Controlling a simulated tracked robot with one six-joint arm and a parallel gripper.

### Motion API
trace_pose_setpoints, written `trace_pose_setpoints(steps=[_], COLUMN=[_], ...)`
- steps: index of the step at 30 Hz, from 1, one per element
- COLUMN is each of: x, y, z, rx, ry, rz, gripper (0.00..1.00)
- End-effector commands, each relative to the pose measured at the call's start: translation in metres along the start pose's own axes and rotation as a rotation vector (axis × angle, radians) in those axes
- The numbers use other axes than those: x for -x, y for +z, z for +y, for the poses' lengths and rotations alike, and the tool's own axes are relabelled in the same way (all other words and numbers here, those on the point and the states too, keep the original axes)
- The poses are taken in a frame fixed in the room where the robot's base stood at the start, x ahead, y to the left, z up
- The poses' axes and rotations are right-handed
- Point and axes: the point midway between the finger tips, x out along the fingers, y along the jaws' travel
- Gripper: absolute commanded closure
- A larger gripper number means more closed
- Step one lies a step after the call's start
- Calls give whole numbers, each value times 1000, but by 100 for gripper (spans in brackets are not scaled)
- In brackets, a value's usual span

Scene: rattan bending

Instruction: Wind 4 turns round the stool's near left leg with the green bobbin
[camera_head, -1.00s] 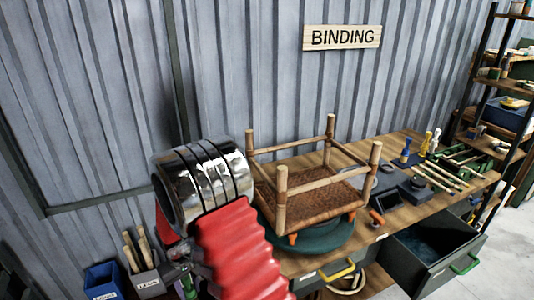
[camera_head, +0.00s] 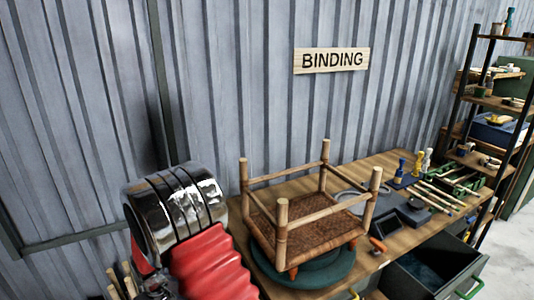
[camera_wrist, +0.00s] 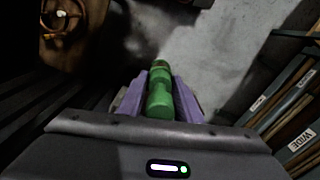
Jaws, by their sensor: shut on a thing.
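The stool (camera_head: 318,222) is upside down on a round green stand (camera_head: 318,277) on the workbench, legs pointing up, woven seat below. Its front leg in the head view (camera_head: 282,218) is the one I take for the near left leg; I cannot make out any winding on it. My gripper (camera_wrist: 160,82) shows in the wrist view, its purple jaws shut on the green bobbin (camera_wrist: 160,101), held between them. In the head view my gripper and the bobbin are not visible; my red and chrome arm is left of the stool, apart from it.
The workbench (camera_head: 400,238) holds a rack with blue, yellow and white bobbins (camera_head: 419,163) and several sticks (camera_head: 440,194) at right. A drawer (camera_head: 428,274) stands open at the front right. A shelf (camera_head: 487,100) is far right. Labelled bins (camera_wrist: 296,112) are right in the wrist view.

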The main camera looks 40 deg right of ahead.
Motion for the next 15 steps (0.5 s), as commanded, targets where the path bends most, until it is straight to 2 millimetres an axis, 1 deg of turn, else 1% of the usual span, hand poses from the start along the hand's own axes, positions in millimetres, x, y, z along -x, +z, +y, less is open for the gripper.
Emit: trace_pose_setpoints(steps=[1, 8, 11, 14, 15], x=[0, 3, 11, 27, 36], y=[0, -1, -5, -11, -14], z=[3, 11, 18, 28, 34], rx=[-7, -23, -35, -55, -65], ry=[0, 0, 0, 0, 0], rz=[0, 1, 2, 4, 6], gripper=[93, 93, 93, 93, 93])
